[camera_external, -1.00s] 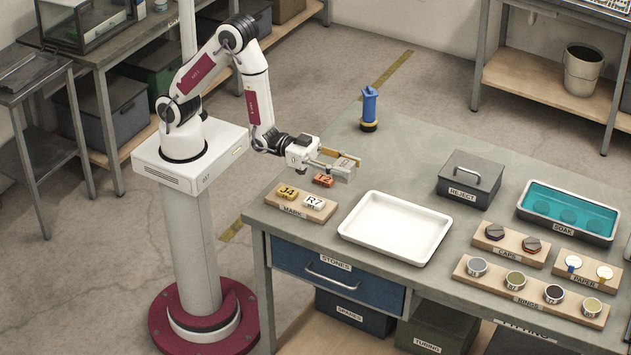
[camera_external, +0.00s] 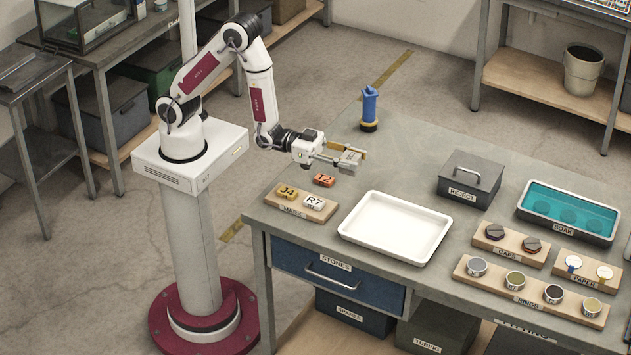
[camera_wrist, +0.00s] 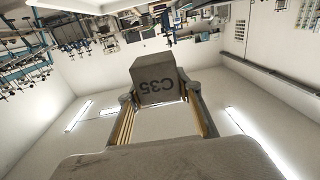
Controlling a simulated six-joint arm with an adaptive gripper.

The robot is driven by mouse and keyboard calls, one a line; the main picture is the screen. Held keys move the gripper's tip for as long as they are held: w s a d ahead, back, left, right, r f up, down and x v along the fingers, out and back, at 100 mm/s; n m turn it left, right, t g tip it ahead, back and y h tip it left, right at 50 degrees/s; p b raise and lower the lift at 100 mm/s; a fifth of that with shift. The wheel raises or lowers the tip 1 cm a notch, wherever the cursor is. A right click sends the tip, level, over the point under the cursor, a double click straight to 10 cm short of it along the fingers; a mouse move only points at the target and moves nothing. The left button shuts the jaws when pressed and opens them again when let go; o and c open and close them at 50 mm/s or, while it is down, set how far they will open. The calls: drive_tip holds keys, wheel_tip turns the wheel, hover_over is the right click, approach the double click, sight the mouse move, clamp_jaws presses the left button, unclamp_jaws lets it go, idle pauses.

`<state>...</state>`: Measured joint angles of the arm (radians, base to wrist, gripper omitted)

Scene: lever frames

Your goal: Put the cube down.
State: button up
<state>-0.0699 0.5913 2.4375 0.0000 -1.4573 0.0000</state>
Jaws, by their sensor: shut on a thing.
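My gripper (camera_external: 348,158) is held above the near left part of the grey bench, stretched out roughly level and shut on a grey cube (camera_external: 351,157). The cube is clear of the bench top.
Below my gripper lie an orange "T2" block (camera_external: 323,180) and a wooden MARK board (camera_external: 302,207) with blocks J4 and R7. An empty white tray (camera_external: 396,228) is to the right. A blue upright tool (camera_external: 369,108) stands behind; the REJECT box (camera_external: 470,179) is farther right.

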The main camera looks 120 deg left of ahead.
drive_tip(key=s+a+f+y, duration=0.1)
drive_tip(key=s+a, duration=0.3)
drive_tip(key=a, duration=0.4)
drive_tip(key=s+a+f+n, duration=0.1)
drive_tip(key=s+a, duration=0.2)
drive_tip(key=a, duration=0.5)
drive_tip(key=s+a+f+y, duration=0.1)
drive_tip(key=s+a, duration=0.3)
drive_tip(key=a, duration=0.4)
drive_tip(key=s+d+m+h, duration=0.2)
drive_tip(key=d+m+h, duration=0.1)
drive_tip(key=d+h, duration=0.3)
drive_tip(key=shift+d+m, duration=0.3)
drive_tip(key=shift+d, duration=0.3)
drive_tip(key=shift+s, duration=0.1)
drive_tip(key=shift+f, duration=2.85)
drive_tip(key=shift+f, duration=1.9)
drive_tip(key=shift+f, duration=0.1)
